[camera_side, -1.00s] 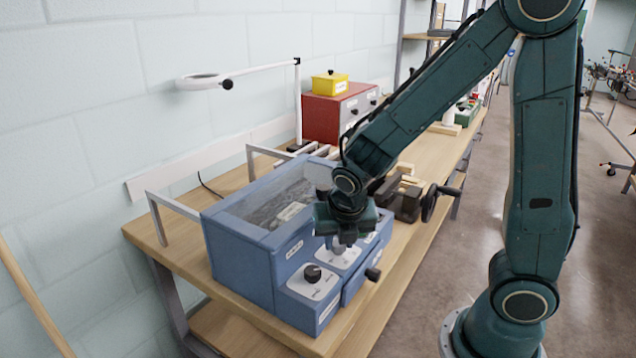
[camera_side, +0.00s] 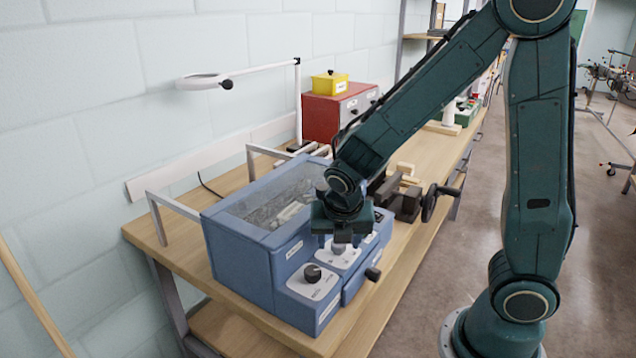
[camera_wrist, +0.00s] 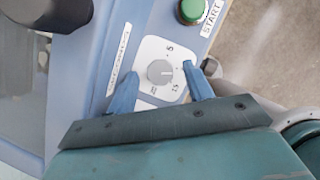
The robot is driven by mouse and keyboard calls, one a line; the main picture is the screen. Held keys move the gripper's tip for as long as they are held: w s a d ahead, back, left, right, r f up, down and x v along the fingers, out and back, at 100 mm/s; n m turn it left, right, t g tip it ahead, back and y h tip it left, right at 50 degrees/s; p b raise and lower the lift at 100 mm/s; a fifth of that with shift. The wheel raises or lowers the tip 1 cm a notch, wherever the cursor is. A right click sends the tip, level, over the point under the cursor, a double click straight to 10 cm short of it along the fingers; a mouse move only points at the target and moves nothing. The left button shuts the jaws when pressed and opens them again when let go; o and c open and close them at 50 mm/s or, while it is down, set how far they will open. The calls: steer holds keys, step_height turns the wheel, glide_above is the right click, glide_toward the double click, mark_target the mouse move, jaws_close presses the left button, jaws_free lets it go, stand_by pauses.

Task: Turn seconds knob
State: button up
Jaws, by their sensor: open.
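A round grey knob (camera_wrist: 160,72) sits on a white dial plate (camera_wrist: 146,50) with number marks around it in the wrist view. In the side view this knob (camera_side: 338,247) is just below my gripper (camera_side: 340,238), on the front of the blue machine (camera_side: 240,262). In the wrist view my gripper (camera_wrist: 165,88) is open, with one blue fingertip on each side of the knob and a gap to it on both sides. A second, black knob (camera_side: 312,273) on its own white plate is nearer the machine's front left corner.
A green button (camera_wrist: 192,10) with a START label is close to the dial plate. A black handle (camera_side: 373,274) sticks out from the machine's front. A dark vise (camera_side: 405,200) and a red box (camera_side: 325,118) stand farther along the wooden bench.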

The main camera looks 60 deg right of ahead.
steer(key=shift+r, duration=0.15)
steer(key=v, duration=1.3)
steer(key=shift+s+a+r, duration=0.15)
steer(key=shift+a+r, duration=0.05)
steer(key=shift+m, duration=0.3)
